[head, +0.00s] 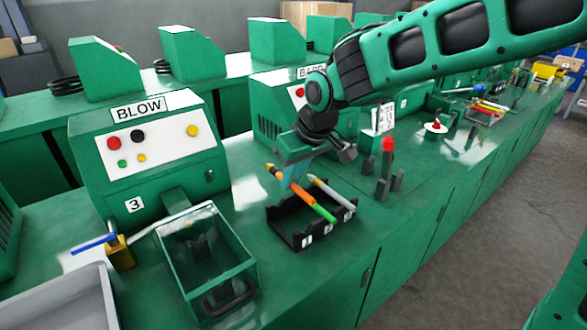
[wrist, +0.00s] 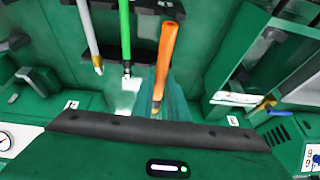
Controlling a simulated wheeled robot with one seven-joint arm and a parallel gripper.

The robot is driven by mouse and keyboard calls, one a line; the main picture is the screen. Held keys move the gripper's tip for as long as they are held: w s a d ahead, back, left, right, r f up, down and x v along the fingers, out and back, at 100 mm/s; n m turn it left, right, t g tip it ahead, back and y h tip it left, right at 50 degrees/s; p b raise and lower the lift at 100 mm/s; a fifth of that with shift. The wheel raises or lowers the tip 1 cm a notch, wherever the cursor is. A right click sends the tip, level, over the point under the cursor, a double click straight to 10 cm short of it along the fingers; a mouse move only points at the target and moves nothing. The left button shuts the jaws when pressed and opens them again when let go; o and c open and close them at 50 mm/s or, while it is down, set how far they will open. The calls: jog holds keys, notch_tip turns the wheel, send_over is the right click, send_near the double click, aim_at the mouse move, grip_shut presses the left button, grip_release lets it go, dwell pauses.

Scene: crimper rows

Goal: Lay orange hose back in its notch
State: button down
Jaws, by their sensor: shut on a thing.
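My gripper (head: 291,176) is shut on the orange hose (head: 297,192), near its tip end. The hose is tilted in the head view and appears held above the black notched rack (head: 289,238). In the wrist view the orange hose (wrist: 166,50) is at right, beside the green hose (wrist: 125,35). The grey hose (wrist: 88,30) is further left there. The green hose (head: 326,213) and grey hose (head: 333,193) lie across the rack in the head view. The orange hose partly hides the green one. I cannot tell whether the orange hose touches the rack.
A green machine marked BLOW (head: 150,150) and an open-topped clear-sided green box (head: 205,262) stand left of the rack. A red-topped post fixture (head: 387,170) stands to its right. A grey tray (head: 65,305) is at front left. Bench surface in front of the rack is clear.

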jog(key=shift+d+f, duration=0.15)
jog(key=shift+f, duration=5.05)
jog(key=shift+w, duration=0.1)
jog(key=c, duration=1.7)
grip_release()
jog(key=shift+o, duration=0.2)
jog(key=shift+r, duration=0.1)
jog(key=v, duration=1)
jog(key=shift+d+r, duration=0.15)
jog(key=shift+r, duration=0.05)
